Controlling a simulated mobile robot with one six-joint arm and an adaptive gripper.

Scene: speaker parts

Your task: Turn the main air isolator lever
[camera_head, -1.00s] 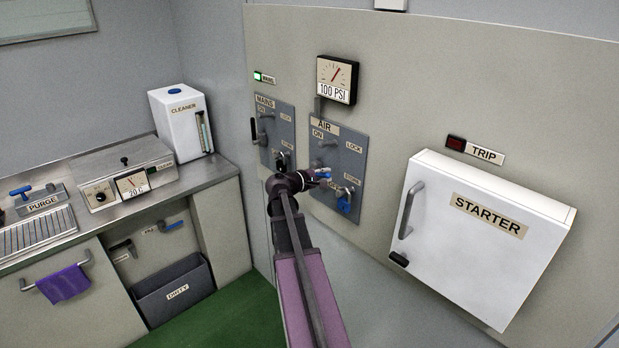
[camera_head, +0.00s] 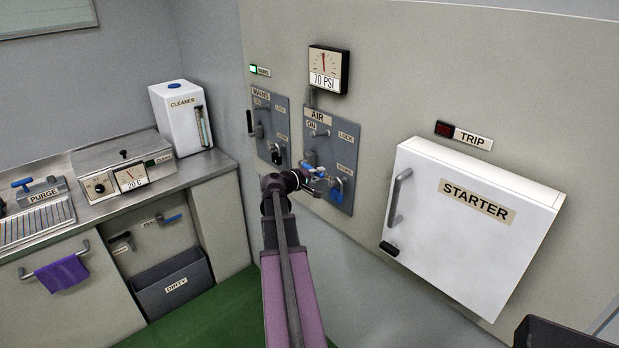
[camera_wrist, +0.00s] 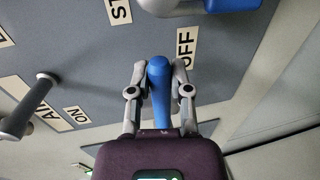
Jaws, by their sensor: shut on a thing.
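The grey AIR panel (camera_head: 352,158) is on the wall, with ON, LOCK and STORE labels. My gripper (camera_head: 316,175) is in front of its lower left part. In the wrist view, my gripper (camera_wrist: 158,85) is shut on the blue lever handle (camera_wrist: 158,68), one finger on each side. The handle lies beside the OFF label (camera_wrist: 186,48); the ON label (camera_wrist: 77,115) is farther left. The blue handle also shows in the head view (camera_head: 309,167), its pivot partly hidden by my gripper. The gauge (camera_head: 328,70) above reads 70 PSI.
A blue padlock (camera_head: 337,190) hangs close to the right of my gripper. A grey bar handle (camera_wrist: 30,105) sticks out of the panel. The MAINS panel (camera_head: 285,125) is to the left, the white STARTER box (camera_head: 470,225) to the right.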

